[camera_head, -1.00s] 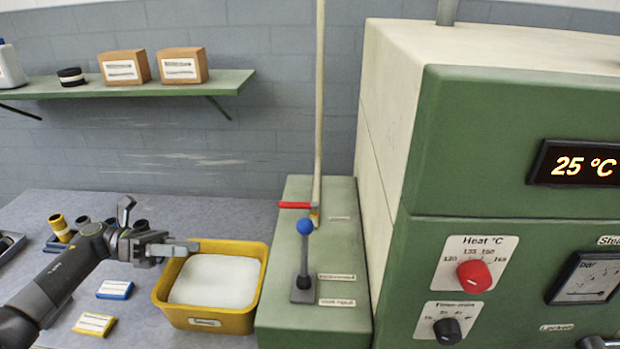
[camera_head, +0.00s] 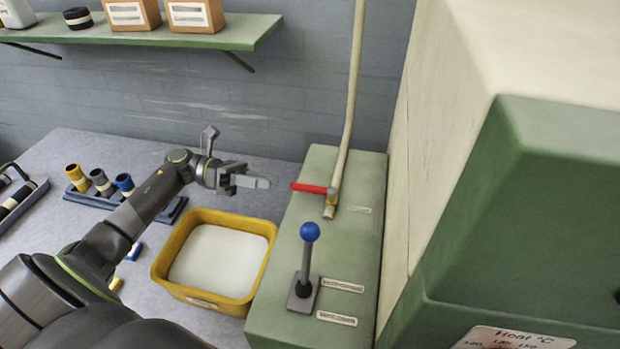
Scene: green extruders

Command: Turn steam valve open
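The steam valve has a red lever handle (camera_head: 309,188) that points left from a brass fitting (camera_head: 331,198) on a pale vertical pipe (camera_head: 352,90). It sits at the back of a green housing (camera_head: 265,305). My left gripper (camera_head: 272,182) is a little left of the handle's free end, with a small gap seeming to remain. Its fingers point right and are seen side-on, so I cannot tell whether they are open or shut. My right gripper is not in view.
A lever with a blue knob (camera_head: 310,232) stands upright on the housing, in front of the valve. A yellow bin (camera_head: 165,268) with white contents is below my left gripper. The large machine (camera_head: 545,200) blocks the right side. A green shelf (camera_head: 150,36) hangs behind.

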